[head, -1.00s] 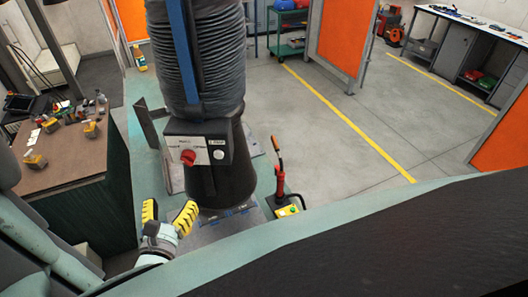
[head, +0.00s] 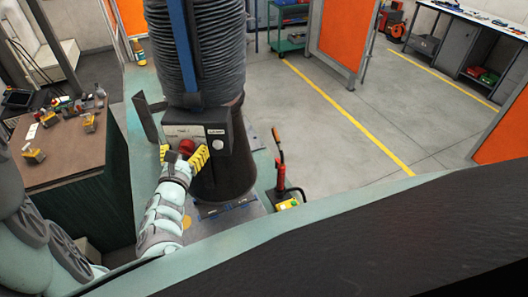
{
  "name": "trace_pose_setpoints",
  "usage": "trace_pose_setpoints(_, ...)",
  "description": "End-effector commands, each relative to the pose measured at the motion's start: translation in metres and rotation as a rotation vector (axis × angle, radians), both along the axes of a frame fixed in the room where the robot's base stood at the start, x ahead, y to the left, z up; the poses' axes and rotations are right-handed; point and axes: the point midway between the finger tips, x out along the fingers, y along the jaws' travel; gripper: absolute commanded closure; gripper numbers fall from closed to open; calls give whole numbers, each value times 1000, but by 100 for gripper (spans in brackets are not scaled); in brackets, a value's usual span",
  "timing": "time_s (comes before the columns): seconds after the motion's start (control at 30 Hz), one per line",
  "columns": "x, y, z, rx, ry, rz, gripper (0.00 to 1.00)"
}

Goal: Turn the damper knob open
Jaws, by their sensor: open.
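The damper knob (head: 186,147) is red and sits on the front of a dark control box (head: 215,122) with a light label plate. The box is fixed to a black hood (head: 228,178) under a grey ribbed hose (head: 205,60). My gripper (head: 182,154), with yellow ribbed fingers, is open at the knob, one finger on each side of it. The left finger is partly hidden, and I cannot tell whether either finger touches the knob. The knob's pointer direction cannot be made out.
A red-handled tool on a small stand (head: 284,190) is right of the hood. A brown-topped bench (head: 60,160) with small items stands at left. Orange screens (head: 342,38) and a workbench (head: 470,20) are farther back. The grey floor at right is mostly clear.

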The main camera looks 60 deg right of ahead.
Motion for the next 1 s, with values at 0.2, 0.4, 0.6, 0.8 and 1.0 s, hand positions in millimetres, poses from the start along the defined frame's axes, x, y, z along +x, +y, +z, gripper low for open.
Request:
trace_pose_setpoints(0.2, -2, -1, 0, 1, 1, -4, 27)
trace_pose_setpoints(0.4, -1, -1, 0, 1, 1, -3, 47)
trace_pose_setpoints(0.6, -1, 0, -1, 1, 1, -2, 68)
trace_pose_setpoints(0.8, -1, 0, -1, 0, 1, -1, 89)
trace_pose_setpoints(1.0, -1, 0, -1, 2, 0, -1, 100)
